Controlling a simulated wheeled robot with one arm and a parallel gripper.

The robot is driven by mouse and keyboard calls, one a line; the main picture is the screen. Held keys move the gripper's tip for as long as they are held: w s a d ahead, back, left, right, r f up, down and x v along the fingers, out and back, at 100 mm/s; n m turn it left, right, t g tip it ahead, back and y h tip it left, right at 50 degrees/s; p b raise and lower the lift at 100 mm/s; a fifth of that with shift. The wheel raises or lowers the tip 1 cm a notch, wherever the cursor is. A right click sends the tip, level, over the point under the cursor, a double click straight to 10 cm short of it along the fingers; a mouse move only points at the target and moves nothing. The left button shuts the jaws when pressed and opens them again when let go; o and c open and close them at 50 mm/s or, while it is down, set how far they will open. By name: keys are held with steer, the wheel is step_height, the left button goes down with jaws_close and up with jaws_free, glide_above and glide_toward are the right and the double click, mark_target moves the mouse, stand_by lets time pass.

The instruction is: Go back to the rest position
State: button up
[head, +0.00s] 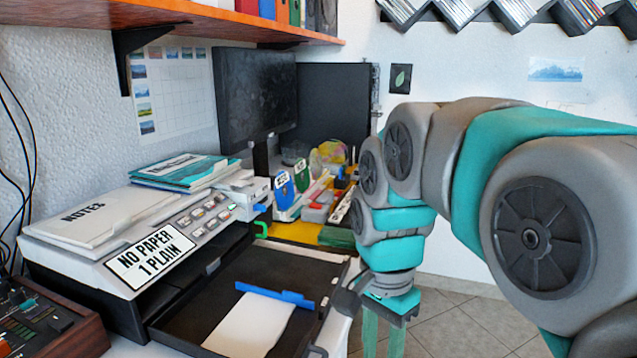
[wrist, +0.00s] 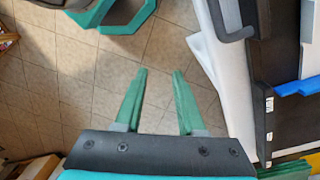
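My arm reaches in from the right in the head view, bent over and pointing down. My gripper (head: 384,335) hangs to the right of the printer's open tray, over the floor. In the wrist view my gripper (wrist: 162,78) has two green fingers spread apart, with only floor tiles between them. It is open and empty. In the head view the lower ends of the fingers are cut off by the picture's edge.
A printer (head: 205,222) labelled "NO PAPER 1 PLAIN" has its black tray (head: 190,318) pulled out, with white paper (head: 250,325) and a blue guide (head: 275,294) in it. Monitors (head: 255,95) stand behind. Tiled floor (head: 465,320) is free at right.

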steer(key=s+d+f+n, duration=0.3)
steer(key=s+f+n, duration=0.2)
steer(key=s, duration=0.3)
steer(key=s+d+f+n, duration=0.3)
steer(key=s+f+n, duration=0.2)
steer(key=s, duration=0.3)
steer(key=shift+s+f+g, duration=0.2)
steer(key=shift+f+g, duration=0.2)
steer(key=shift+f, duration=0.45)
